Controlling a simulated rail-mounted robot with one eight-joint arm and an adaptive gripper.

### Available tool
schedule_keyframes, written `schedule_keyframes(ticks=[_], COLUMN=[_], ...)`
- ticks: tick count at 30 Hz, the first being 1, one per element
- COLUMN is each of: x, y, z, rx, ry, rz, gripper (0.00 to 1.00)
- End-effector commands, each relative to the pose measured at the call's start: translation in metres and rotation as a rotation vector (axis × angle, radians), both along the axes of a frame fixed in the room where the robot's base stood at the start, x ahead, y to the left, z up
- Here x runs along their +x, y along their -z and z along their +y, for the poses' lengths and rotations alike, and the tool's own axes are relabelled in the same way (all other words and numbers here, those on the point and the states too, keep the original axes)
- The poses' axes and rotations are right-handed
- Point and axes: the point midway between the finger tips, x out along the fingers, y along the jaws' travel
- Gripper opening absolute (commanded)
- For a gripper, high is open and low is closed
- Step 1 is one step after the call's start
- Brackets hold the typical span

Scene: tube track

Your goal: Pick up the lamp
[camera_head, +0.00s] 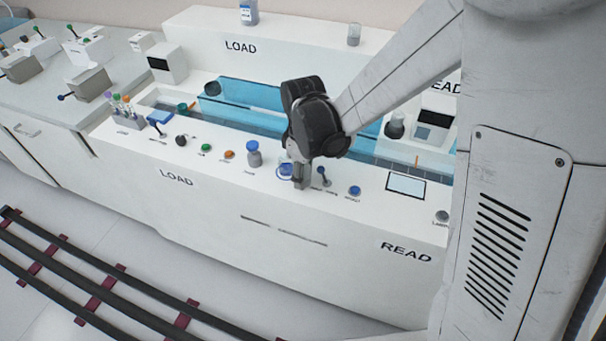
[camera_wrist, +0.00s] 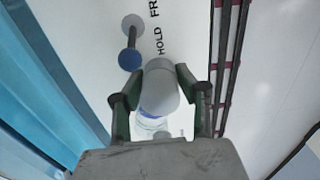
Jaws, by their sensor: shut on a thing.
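My gripper (camera_head: 301,182) points down over the console's front ledge in the head view, beside a blue ring (camera_head: 285,171) on the panel. In the wrist view my gripper (camera_wrist: 157,88) has its two fingers on either side of a pale grey, round-ended piece (camera_wrist: 160,78), which I take to be the lamp, and is shut on it. A blue band and a clear or whitish part show below it. In the head view the fingers mostly hide this piece. I cannot tell whether it is clear of the panel.
A lever with a blue knob (camera_wrist: 130,59) stands close by, and in the head view also (camera_head: 322,171). A blue-capped jar (camera_head: 253,153) is to the left and a blue button (camera_head: 354,191) to the right. A blue-walled trough (camera_head: 250,94) runs behind.

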Motion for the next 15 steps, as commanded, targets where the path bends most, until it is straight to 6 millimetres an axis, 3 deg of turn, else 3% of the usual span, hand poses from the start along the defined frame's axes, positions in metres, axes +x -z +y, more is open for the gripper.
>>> schedule_keyframes(ticks=[5, 11, 15], x=[0.000, -0.001, -0.003], y=[-0.012, -0.044, -0.056], z=[0.000, 0.000, 0.028], rx=[0.000, 0.000, 0.000], ry=[0.000, 0.000, -0.004], rz=[0.000, 0.000, 0.000], gripper=[0.06, 0.06, 0.06])
